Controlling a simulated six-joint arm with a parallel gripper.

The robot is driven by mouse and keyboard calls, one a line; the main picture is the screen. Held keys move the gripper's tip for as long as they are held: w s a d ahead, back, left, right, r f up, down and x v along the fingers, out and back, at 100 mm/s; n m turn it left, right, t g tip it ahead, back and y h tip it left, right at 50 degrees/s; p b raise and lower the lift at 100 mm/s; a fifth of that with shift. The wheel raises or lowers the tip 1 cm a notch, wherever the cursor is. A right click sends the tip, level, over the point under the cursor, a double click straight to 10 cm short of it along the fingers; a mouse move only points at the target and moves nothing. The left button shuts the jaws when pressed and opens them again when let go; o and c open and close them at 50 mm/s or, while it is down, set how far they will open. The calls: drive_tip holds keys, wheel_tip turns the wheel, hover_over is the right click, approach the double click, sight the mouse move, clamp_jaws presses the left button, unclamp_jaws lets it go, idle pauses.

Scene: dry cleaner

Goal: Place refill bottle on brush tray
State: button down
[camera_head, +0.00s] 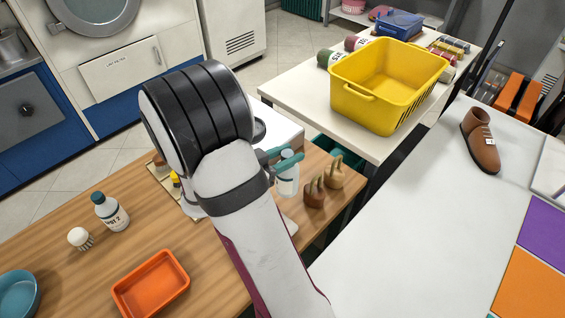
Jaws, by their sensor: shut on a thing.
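My gripper (284,160) is beyond my arm at the right end of the wooden table, with teal fingers showing. It is shut on a pale, whitish bottle (288,184), which I take to be the refill bottle. The bottle is upright; my arm hides part of the area, and I cannot tell whether its base touches anything. An orange tray (151,283), empty, lies at the front of the table; I cannot tell whether it is the brush tray. Another pale tray or board (191,208) with small items is partly hidden behind my arm.
A teal-capped bottle (111,212) and a round white brush (80,238) stand at the table's left, near a blue bowl (17,294). Two brown wooden pieces (314,193) stand right of my gripper. A yellow basket (387,85) sits on the white table behind.

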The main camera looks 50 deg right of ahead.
drive_tip(key=shift+r, duration=0.6)
drive_tip(key=w+a+r+n+t+y, duration=0.2)
drive_tip(key=w+a+r+n+t, duration=0.6)
drive_tip(key=a, duration=0.4)
drive_tip(key=w+a+r+n+t+y, duration=0.3)
drive_tip(key=a+r+n+t+y, duration=0.4)
drive_tip(key=a+r, duration=0.65)
drive_tip(key=w+d+f+m+g+h, duration=0.55)
drive_tip(key=w+f, duration=0.25)
drive_tip(key=f, duration=0.4)
drive_tip(key=d+f+m+g+h, duration=0.1)
drive_tip(key=d+f+m+g, duration=0.1)
drive_tip(key=f, duration=0.7)
drive_tip(key=w+d+f+m+g+h, duration=0.1)
drive_tip(key=d+f+m, duration=0.2)
drive_tip(key=f, duration=0.5)
drive_tip(key=shift+w+d+f+g, duration=0.3)
drive_tip(key=shift+d+f+g, duration=0.05)
drive_tip(key=shift+d+f, duration=0.05)
drive_tip(key=shift+f, duration=0.6)
drive_tip(key=shift+c, duration=2.3)
unclamp_jaws()
